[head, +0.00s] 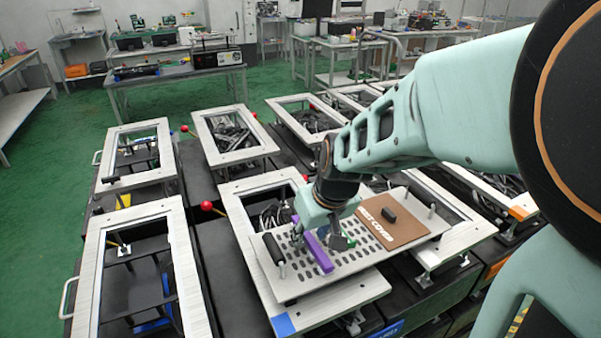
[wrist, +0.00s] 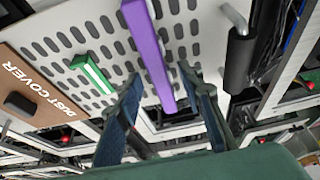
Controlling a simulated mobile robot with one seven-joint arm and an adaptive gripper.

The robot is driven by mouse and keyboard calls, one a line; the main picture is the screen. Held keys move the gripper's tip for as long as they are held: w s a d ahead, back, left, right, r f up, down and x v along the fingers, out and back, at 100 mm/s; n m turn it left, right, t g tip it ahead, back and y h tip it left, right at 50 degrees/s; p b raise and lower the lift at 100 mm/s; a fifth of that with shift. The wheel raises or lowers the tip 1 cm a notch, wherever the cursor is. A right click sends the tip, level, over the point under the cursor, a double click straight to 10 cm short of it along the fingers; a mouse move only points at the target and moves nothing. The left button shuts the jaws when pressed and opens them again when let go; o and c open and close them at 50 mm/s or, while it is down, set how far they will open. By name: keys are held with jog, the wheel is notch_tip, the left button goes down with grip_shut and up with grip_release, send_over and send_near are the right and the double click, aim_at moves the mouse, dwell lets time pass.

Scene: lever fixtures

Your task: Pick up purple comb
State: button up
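The purple comb (head: 318,252) lies on a perforated light grey plate (head: 291,292). It looks like a long, narrow purple bar, and no teeth can be made out. In the wrist view the purple comb (wrist: 147,50) runs from the top edge down to between the fingers. My gripper (head: 320,237) is low over the plate at the comb, partly hiding it in the head view. In the wrist view my gripper (wrist: 160,78) is open, one finger on each side of the comb's line, with visible gaps. Whether the fingertips reach down to the comb's height I cannot tell.
A green bar (wrist: 92,73) lies left of the comb in the wrist view. A brown "DUST COVER" panel (head: 391,229) with a black knob covers the plate's right part. A black handle (head: 273,249) stands at its left. Other framed fixtures surround it.

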jog(key=shift+f, duration=0.2)
dwell(0.5)
grip_shut()
